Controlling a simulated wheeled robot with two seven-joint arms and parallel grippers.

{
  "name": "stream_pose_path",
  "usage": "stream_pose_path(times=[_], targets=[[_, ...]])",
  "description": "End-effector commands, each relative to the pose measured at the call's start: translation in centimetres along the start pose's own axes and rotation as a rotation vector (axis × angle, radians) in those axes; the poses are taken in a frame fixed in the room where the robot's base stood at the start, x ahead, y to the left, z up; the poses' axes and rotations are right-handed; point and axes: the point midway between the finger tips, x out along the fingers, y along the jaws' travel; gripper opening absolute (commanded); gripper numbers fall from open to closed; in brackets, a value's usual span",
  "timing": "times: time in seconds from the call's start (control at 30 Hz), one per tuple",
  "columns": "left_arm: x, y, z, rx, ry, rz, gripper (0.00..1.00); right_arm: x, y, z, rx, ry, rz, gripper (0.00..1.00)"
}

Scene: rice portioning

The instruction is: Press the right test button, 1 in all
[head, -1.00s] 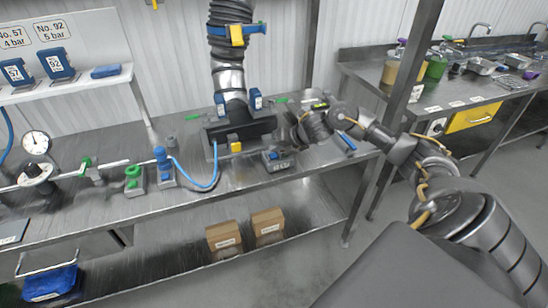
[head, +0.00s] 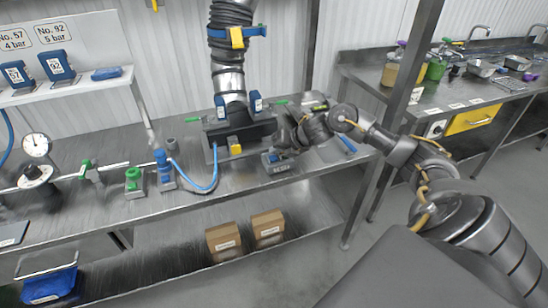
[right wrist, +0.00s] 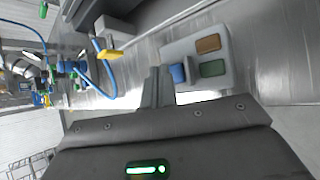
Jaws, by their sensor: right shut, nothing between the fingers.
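A small grey button box (head: 277,168) with a label on its front sits on the steel bench, right of the black tray. In the right wrist view the box (right wrist: 183,48) carries a blue button (right wrist: 177,74), a brown button (right wrist: 208,44) and a green button (right wrist: 213,68). My right gripper (head: 279,151) is shut and empty, just over the box. In the right wrist view its fingertips (right wrist: 158,72) are beside the blue button and partly cover that edge of the box. I cannot tell whether they touch it. My left gripper is not in view.
A blue hose (head: 213,181) loops left of the box. The bench front (head: 240,182) is clear.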

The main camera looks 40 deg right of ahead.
Motion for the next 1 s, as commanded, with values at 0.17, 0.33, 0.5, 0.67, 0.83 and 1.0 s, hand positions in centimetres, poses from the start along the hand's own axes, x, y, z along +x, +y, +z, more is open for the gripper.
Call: stream_pose_path(times=[0.17,0.33,0.5,0.67,0.83,1.0], targets=[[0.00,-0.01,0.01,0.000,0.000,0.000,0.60,0.00,0.00,0.00,0.000,0.000,0.000,0.00],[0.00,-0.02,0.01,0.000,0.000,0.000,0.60,0.00,0.00,0.00,0.000,0.000,0.000,0.00],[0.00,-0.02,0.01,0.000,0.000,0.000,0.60,0.00,0.00,0.00,0.000,0.000,0.000,0.00],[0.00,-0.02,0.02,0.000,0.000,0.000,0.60,0.00,0.00,0.00,0.000,0.000,0.000,0.00],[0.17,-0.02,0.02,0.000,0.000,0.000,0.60,0.13,-0.09,-0.09,0.000,0.000,0.000,0.00],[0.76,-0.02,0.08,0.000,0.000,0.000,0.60,0.60,-0.40,-0.39,0.000,0.000,0.000,0.00]])
